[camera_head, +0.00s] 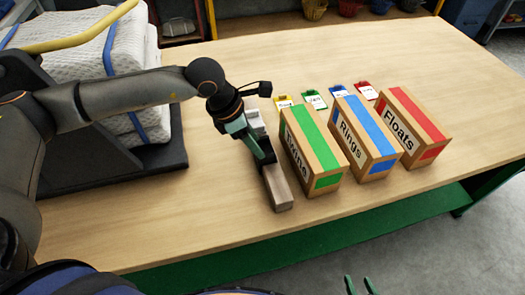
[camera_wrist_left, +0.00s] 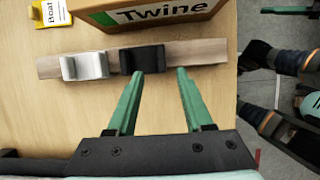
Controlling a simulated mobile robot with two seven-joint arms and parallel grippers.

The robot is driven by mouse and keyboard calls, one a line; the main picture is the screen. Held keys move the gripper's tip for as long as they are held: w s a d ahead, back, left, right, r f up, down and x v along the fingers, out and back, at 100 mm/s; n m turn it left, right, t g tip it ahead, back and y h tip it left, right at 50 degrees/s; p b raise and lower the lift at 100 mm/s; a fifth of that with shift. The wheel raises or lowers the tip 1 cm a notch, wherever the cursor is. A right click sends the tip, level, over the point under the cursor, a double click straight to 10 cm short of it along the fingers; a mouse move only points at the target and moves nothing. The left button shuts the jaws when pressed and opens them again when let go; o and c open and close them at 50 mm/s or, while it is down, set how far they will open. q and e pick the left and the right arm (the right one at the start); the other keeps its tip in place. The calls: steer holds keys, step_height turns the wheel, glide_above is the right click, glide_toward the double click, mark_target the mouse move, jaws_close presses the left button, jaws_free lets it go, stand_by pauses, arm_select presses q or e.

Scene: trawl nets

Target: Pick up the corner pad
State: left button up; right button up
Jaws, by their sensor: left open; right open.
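A wooden strip (camera_head: 278,190) lies on the table beside the Twine box; it also shows in the left wrist view (camera_wrist_left: 206,51). On it sit a white block (camera_wrist_left: 85,66) and a black block (camera_wrist_left: 142,59). Either could be the corner pad; I cannot tell which. My left gripper (camera_head: 263,150) is over the strip. In the left wrist view its green fingers (camera_wrist_left: 160,74) are apart and empty, the left fingertip just below the black block. My right gripper (camera_head: 360,284) is open and empty at the bottom edge.
Cardboard boxes marked Twine (camera_head: 312,155), Rings (camera_head: 362,140) and Floats (camera_head: 408,125) stand close right of the strip. Small coloured tags (camera_head: 315,100) lie behind them. A white padded stack (camera_head: 130,70) stands at the left. The table front is clear.

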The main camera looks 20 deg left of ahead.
arm_select(q)
steer(key=p+x, duration=0.1)
steer(key=x, duration=0.4)
steer(key=shift+d+f, duration=0.2)
steer(key=shift+f, duration=0.1)
steer(key=shift+c, duration=0.3)
jaws_close()
